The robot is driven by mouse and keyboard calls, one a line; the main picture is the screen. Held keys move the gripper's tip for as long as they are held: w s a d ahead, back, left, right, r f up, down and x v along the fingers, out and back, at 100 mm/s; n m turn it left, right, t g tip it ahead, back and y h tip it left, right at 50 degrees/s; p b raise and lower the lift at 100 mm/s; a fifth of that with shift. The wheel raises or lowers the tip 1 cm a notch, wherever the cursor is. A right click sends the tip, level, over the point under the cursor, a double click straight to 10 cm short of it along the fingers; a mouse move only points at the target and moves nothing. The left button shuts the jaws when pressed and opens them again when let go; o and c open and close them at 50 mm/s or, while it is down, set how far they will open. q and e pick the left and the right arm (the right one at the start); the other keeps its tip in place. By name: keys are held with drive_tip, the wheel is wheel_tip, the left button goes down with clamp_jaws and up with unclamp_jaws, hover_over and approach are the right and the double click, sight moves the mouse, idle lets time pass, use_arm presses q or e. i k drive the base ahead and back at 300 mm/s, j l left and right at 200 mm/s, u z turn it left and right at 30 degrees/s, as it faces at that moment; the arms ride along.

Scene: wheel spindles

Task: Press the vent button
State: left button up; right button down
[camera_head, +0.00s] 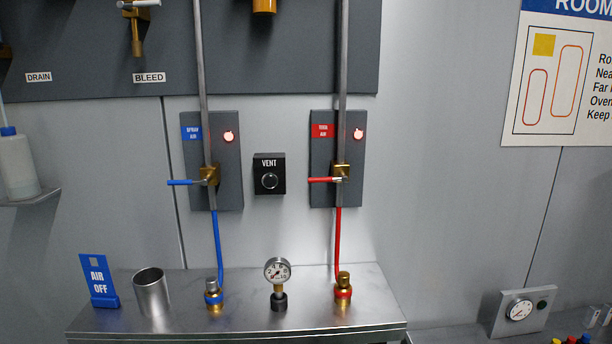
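The vent button (269,181) is a round dark button with a light ring on a small black box labelled VENT. The box (269,161) is fixed to the grey wall between two dark valve panels. Nothing covers the button. Neither of my grippers shows in the head view.
The left panel (231,165) has a blue lever (181,182); the right panel (356,165) has a red lever (322,180). Both have lit red lamps. Below, a metal shelf (246,318) holds a blue AIR OFF sign (99,281), a metal cup (152,294) and a gauge (278,271).

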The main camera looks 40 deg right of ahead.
sight(270, 181)
drive_tip(key=z, duration=1.1)
